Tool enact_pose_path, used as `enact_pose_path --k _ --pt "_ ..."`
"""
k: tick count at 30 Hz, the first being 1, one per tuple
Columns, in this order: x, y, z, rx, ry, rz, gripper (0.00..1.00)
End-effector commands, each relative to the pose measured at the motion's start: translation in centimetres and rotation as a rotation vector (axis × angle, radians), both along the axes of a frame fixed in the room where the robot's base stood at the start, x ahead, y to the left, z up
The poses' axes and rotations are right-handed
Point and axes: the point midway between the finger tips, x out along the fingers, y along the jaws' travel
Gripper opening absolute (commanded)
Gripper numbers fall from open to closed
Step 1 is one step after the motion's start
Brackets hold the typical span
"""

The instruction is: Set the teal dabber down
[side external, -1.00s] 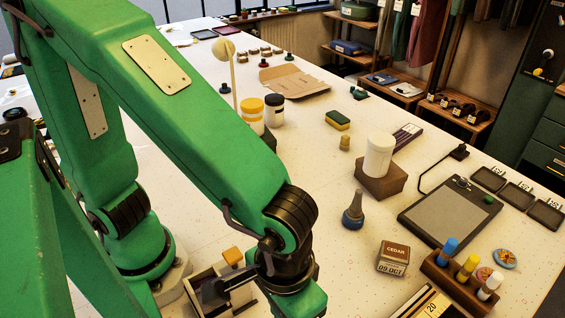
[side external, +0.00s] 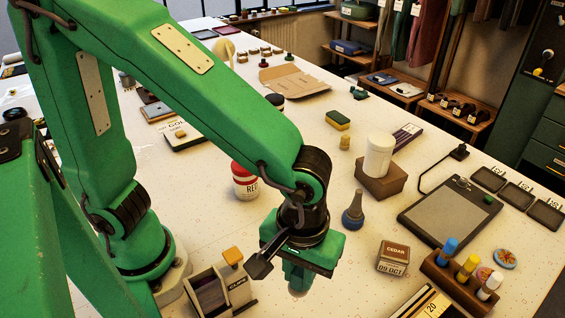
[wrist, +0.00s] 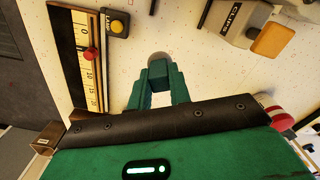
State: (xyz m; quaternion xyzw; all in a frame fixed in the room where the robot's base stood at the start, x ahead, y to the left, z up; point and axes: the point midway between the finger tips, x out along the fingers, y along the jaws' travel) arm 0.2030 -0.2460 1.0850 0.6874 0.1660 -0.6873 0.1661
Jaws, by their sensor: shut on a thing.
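My gripper (side external: 298,276) points down over the table, to the right of the clips box. In the wrist view my green fingers (wrist: 158,82) come together on the teal dabber, whose grey rounded end (wrist: 158,57) shows just past the fingertips.
The clips box (side external: 222,291) with an orange knob stands to the left. A red-lidded jar (side external: 245,181) is behind. A blue-grey cone-topped bottle (side external: 353,211) and a cedar box (side external: 393,258) stand to the right.

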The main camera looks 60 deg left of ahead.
Motion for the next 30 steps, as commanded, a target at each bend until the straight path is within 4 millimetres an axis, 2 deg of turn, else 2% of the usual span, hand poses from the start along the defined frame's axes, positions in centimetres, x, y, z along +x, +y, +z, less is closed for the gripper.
enact_pose_path --k 6,15,24,30 --pt "3.3 3.3 0.1 0.000 0.000 0.303 0.00" --pt "6.9 8.3 0.1 0.000 0.000 0.711 0.00" --pt "8.9 12.4 0.2 0.000 0.000 1.019 0.00" --pt "9.3 13.4 0.2 0.000 0.000 1.094 0.00"
